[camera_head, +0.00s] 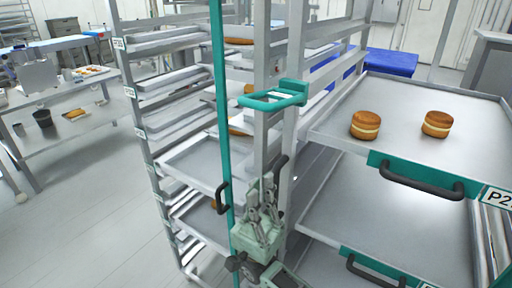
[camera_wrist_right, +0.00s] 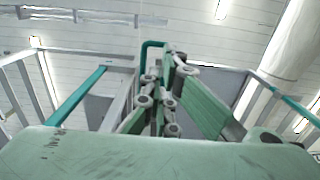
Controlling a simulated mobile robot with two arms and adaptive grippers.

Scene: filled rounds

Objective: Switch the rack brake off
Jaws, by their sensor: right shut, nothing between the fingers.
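A teal loop-shaped lever (camera_head: 272,98) sticks out from the metal uprights of the rack (camera_head: 293,75). It may be the rack brake; I see no label naming it, and cannot tell its setting. My right gripper (camera_head: 266,188) is below the lever, pointing up, shut and empty. It is apart from the lever in the head view. In the right wrist view the shut fingers (camera_wrist_right: 168,60) stand in front of a teal bent bar (camera_wrist_right: 150,46), probably the same lever; whether they touch is unclear there. My left gripper is not in view.
A teal post (camera_head: 220,100) with a black handle (camera_head: 223,197) stands left of my gripper. A pulled-out tray (camera_head: 400,105) with two filled rounds (camera_head: 366,125) is at the right. A side table (camera_head: 75,125) stands far left, with clear floor (camera_head: 90,215) before it.

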